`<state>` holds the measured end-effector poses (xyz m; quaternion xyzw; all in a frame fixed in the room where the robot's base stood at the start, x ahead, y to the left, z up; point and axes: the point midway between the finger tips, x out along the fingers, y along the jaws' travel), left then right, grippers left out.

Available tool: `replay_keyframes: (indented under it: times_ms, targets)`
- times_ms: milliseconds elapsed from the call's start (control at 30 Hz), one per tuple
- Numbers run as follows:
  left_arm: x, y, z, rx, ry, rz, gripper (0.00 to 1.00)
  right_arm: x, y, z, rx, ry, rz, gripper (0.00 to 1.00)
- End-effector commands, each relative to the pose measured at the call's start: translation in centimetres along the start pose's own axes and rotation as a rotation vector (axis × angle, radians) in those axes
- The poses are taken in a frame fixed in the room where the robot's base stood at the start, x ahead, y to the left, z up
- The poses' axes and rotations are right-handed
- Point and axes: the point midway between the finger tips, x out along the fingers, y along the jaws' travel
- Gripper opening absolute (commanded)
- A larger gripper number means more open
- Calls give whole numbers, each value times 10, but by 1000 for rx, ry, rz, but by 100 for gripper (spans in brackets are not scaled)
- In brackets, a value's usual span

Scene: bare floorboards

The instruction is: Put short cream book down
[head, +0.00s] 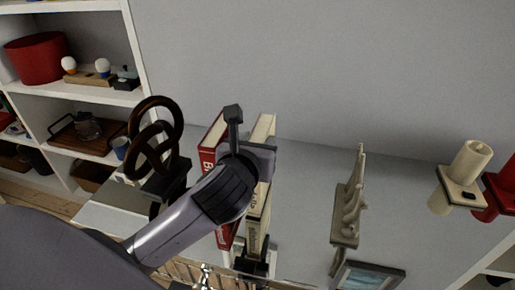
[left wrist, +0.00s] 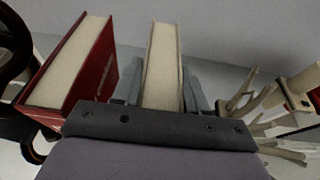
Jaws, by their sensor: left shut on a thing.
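The short cream book (head: 262,133) stands upright in the head view, partly hidden behind my left gripper and wrist. My left gripper (head: 243,140) is shut on it from above. In the left wrist view the cream book (left wrist: 163,70) sits between the two fingers of the left gripper (left wrist: 160,92), one on each side. Whether its lower edge touches the surface cannot be told. My right gripper is not in view.
A red book (head: 212,138) stands just left of the cream one; it also shows in the left wrist view (left wrist: 72,70). A dark ring sculpture (head: 155,135) is further left. A branching ornament (head: 349,205), cream candle holder (head: 462,175) and picture frame (head: 370,276) are right.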

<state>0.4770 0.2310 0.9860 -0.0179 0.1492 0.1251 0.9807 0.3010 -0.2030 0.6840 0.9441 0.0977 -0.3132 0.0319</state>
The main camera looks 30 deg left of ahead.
Motion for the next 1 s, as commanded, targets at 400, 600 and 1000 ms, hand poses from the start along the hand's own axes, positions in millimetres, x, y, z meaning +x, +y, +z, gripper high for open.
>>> replay_keyframes:
  times_ms: [400, 600, 1000]
  targets:
    - [2, 0, -4, -2, -8, -1, 0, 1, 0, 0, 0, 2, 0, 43]
    - [2, 0, -7, -1, -1, 0, 68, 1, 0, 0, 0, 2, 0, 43]
    - [-9, -1, -4, 1, -2, -2, 68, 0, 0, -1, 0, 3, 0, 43]
